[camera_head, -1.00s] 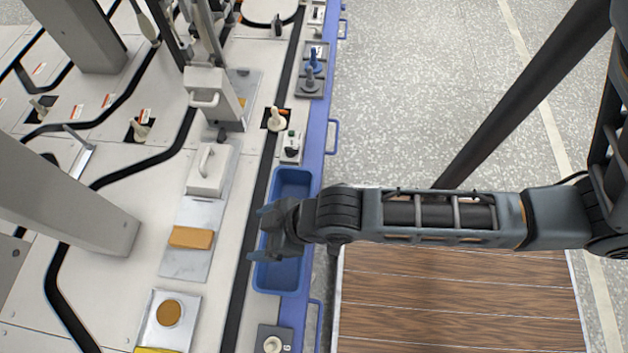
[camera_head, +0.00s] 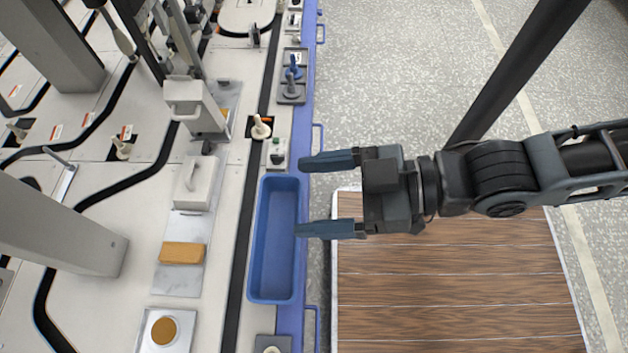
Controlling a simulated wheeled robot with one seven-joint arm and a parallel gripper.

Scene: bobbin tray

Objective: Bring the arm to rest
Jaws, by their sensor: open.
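My gripper (camera_head: 298,197) is open, with its two dark fingers apart and pointing left. Nothing shows between the fingers. The fingertips reach the right edge of the blue bobbin tray (camera_head: 252,292) as seen from above. I cannot tell the height of the fingers over the tray. The tray looks empty inside. My arm comes in from the right side of the picture.
The machine's pale top (camera_head: 130,185) fills the left, with a grey post (camera_head: 60,235), white handled blocks and tan pads. A blue rail (camera_head: 308,90) with handles runs along its edge. A wooden platform (camera_head: 450,290) lies at lower right; grey floor (camera_head: 400,80) is open behind it.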

